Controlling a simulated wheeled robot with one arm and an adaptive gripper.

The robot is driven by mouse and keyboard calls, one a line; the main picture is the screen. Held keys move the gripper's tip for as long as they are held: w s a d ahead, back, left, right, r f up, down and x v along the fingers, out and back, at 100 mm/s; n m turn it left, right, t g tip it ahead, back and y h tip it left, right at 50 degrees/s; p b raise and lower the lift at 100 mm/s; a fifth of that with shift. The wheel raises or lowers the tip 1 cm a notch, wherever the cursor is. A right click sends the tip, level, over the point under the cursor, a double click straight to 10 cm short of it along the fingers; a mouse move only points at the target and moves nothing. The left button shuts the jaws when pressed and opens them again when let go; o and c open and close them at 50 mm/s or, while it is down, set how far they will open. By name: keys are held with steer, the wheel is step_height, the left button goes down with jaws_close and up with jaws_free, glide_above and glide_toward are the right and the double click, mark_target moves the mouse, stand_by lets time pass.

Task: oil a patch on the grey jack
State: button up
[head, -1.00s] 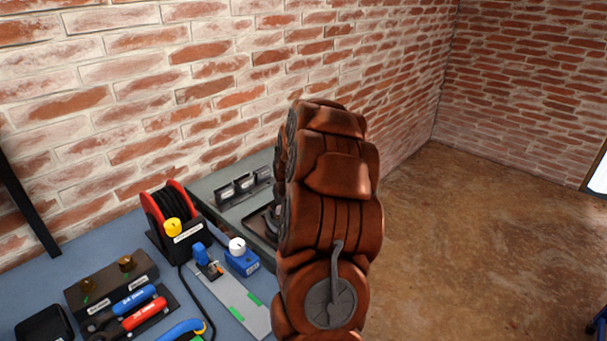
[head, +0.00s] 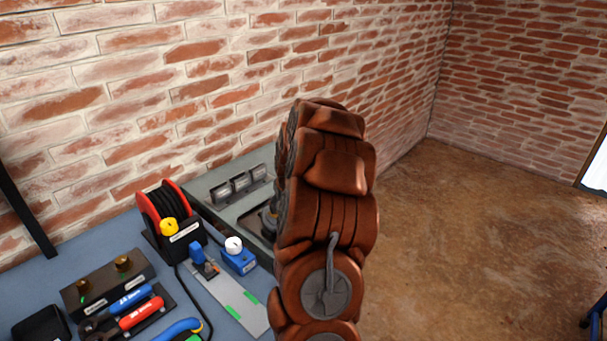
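I cannot make out the grey jack for certain in the head view. A dark grey round part (head: 268,221) shows at the left edge of my brown arm, over a grey tray-like surface (head: 225,203); most of it is hidden, and I cannot tell what it is. My arm fills the middle of the view and covers what lies behind it. My gripper does not show clearly. No oiler can be picked out for certain.
A blue bench (head: 45,280) at left holds a red-and-black cable reel (head: 165,212), a small blue device with a white knob (head: 238,254), a metal strip (head: 228,300), a block with brass knobs (head: 108,283) and pliers (head: 140,312). Brown floor (head: 460,240) at right is open.

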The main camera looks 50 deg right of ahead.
steer(key=shift+s+d+b, duration=0.15)
steer(key=shift+s+d, duration=0.05)
steer(key=shift+d, duration=1.75)
steer(key=shift+s+d+b, duration=0.15)
steer(key=shift+s+d, duration=0.05)
steer(key=shift+d, duration=1.7)
step_height(320, 180, up, 8)
steer(key=shift+a, duration=0.1)
